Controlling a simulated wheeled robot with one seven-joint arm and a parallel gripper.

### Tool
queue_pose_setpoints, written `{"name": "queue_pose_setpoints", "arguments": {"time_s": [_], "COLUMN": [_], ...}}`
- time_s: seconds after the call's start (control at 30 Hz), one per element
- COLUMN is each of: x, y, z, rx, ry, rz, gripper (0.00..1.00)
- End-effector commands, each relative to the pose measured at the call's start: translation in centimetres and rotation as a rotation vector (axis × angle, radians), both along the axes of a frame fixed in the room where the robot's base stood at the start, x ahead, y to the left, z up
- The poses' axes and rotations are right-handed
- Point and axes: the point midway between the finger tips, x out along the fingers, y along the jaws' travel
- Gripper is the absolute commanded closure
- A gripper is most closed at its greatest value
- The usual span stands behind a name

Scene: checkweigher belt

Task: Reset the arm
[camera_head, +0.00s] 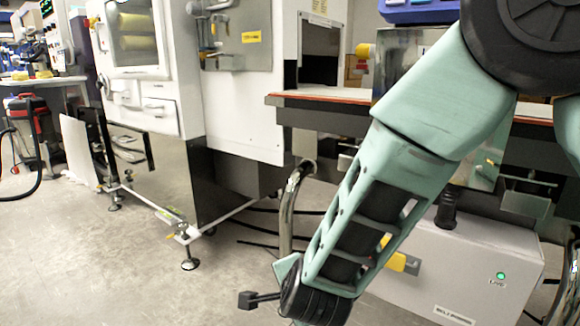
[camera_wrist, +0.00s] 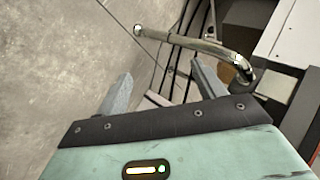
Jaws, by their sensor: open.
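My arm reaches down across the right half of the head view, in front of the belt machine. My gripper shows in the wrist view (camera_wrist: 160,88), with its two grey fingers spread wide apart. It is open and nothing is between the fingers. In the head view the fingers are not clearly seen; only the lower end of my arm shows near the bottom. Beyond the fingers, the wrist view shows a bent metal tube (camera_wrist: 195,42), some dark cables and the grey floor.
The checkweigher belt (camera_head: 330,97) runs behind my arm. Below it stands a white box with a green light (camera_head: 480,262). The bent metal tube (camera_head: 287,205) rises just left of my arm. A large white machine cabinet (camera_head: 237,100) stands at the left. The concrete floor (camera_head: 90,260) at lower left is clear.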

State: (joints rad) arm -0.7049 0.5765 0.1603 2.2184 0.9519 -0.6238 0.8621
Motion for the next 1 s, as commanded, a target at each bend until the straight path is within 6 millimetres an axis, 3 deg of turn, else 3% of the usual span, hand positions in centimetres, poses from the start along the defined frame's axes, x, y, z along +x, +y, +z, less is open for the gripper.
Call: {"name": "queue_pose_setpoints", "arguments": {"time_s": [0.03,0.13,0.23,0.4,0.5,0.7,1.0], "x": [-1.4,-5.6,-10.2,-16.7,-19.5,-23.8,-23.7], "y": [0.4,0.7,-0.6,-5.1,-8.1,-14.7,-14.3], "z": [1.9,4.3,6.2,8.1,8.7,9.9,16.8], "rx": [-0.025,-0.118,-0.241,-0.463,-0.584,-0.812,-0.799], "ry": [0.038,0.108,0.155,0.219,0.259,0.368,0.366], "rz": [0.137,0.455,0.768,1.189,1.373,1.670,1.665], "gripper": [0.31,0.31,0.31,0.31,0.31,0.31,0.31]}}
